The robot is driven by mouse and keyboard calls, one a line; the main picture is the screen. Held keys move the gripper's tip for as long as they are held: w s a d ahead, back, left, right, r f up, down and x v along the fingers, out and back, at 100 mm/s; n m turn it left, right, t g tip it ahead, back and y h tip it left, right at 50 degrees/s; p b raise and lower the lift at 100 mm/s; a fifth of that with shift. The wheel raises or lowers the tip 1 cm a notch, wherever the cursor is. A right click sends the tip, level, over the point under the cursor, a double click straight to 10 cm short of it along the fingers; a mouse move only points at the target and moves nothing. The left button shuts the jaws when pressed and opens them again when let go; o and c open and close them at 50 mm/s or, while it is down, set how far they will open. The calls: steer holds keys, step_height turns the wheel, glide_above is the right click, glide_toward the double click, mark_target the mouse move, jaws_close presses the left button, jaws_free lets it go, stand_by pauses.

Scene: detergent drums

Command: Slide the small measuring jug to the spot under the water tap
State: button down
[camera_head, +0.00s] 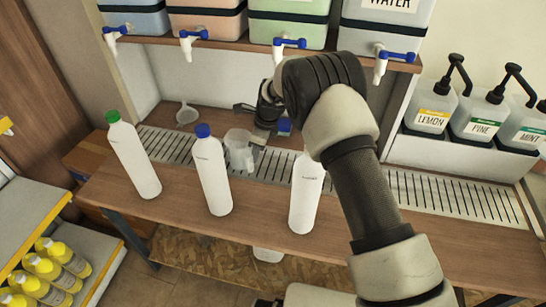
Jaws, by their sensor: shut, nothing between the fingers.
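The clear measuring jug (238,152) stands upright on the slatted drip grate, behind and to the right of the blue-capped bottle. My gripper (261,132) is shut and empty, low over the counter just right of and behind the jug. I cannot tell whether it touches the jug. The water tap (381,66) has a blue lever and hangs under the drum labelled WATER (388,22) at the right end of the shelf. My arm hides part of the grate below that tap.
White bottles with a green cap (134,160) and a blue cap (212,175) stand along the front; another bottle (306,195) is partly behind my arm. A small pale scoop or funnel (187,114) lies at the back left. Pump bottles (432,112) stand right. The grate's right part (450,195) is clear.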

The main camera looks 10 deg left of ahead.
steer(key=shift+a, duration=0.4)
steer(key=shift+d, duration=0.2)
steer(key=d+b, duration=0.2)
steer(key=d, duration=3)
steer(key=shift+d, duration=0.15)
steer(key=s+d+r+n+t+h, duration=0.15)
steer(key=s+r+n, duration=0.3)
steer(key=r, duration=0.75)
steer(key=s+d+r+n+t, duration=0.15)
steer(key=s+r+n, duration=0.35)
steer(key=r, duration=0.7)
steer(key=s+d+r+n+t, duration=0.1)
steer(key=s+r+n, duration=0.15)
steer(key=s, duration=0.45)
steer(key=s+d+r+n+t+h, duration=0.1)
steer(key=s+r+n, duration=0.15)
steer(key=s, duration=0.45)
steer(key=s+d+r+n+t, duration=0.1)
steer(key=s+r+n, duration=0.1)
steer(key=s+n, duration=0.35)
step_height(320, 180, up, 15)
steer(key=s+m+p, duration=0.1)
steer(key=m+p, duration=0.1)
steer(key=p, duration=1.2)
steer(key=shift+p, duration=0.35)
